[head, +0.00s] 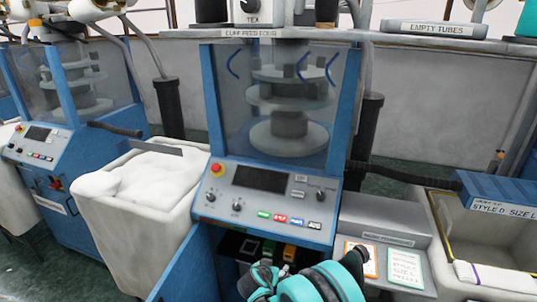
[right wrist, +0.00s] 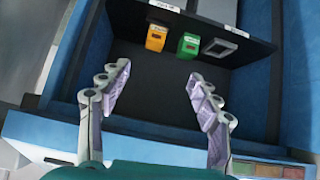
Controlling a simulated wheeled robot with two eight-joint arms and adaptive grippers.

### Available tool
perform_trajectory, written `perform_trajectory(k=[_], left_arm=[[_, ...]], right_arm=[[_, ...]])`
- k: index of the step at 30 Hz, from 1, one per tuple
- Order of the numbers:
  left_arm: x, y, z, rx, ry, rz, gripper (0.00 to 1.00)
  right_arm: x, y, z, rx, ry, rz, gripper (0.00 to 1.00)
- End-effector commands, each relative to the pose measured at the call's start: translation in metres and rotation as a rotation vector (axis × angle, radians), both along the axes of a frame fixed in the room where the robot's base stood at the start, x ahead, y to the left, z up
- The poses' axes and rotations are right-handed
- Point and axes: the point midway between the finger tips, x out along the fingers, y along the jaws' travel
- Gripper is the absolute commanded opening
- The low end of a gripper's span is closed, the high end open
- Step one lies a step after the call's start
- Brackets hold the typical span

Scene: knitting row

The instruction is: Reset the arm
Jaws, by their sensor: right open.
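My right gripper (right wrist: 160,95) is open in the right wrist view, with empty space between its two grey fingers. It faces a dark compartment (right wrist: 178,75) in a blue machine. An orange switch (right wrist: 156,38) and a green switch (right wrist: 189,44) sit on the compartment's back edge, beyond the fingertips and apart from them. In the head view my teal right arm comes in at the bottom centre, in front of the compartment below the control panel (head: 265,195); its fingers are mostly hidden there. My left gripper does not show.
An open blue door (head: 187,268) stands left of the compartment. A bin of white material (head: 185,225) is farther left. Two framed cards (head: 405,265) lie on a grey ledge at right, beside a blue-lidded bin (head: 497,190).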

Motion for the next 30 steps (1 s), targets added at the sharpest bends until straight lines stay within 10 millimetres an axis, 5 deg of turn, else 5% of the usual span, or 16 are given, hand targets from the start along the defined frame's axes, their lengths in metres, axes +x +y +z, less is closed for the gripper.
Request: perform_trajectory(k=[8, 15, 22, 30], left_arm=[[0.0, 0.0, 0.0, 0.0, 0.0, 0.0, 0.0], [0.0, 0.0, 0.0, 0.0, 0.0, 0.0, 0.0], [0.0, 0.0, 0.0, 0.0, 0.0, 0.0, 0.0], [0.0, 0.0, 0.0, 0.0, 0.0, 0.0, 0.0]], right_arm=[[-0.044, -0.062, 0.09, 0.004, 0.105, 0.044, 0.63], [-0.111, -0.11, 0.147, 0.023, 0.178, 0.103, 0.63], [-0.189, -0.143, 0.176, 0.049, 0.22, 0.167, 0.63], [-0.273, -0.159, 0.178, 0.077, 0.237, 0.241, 0.63]])
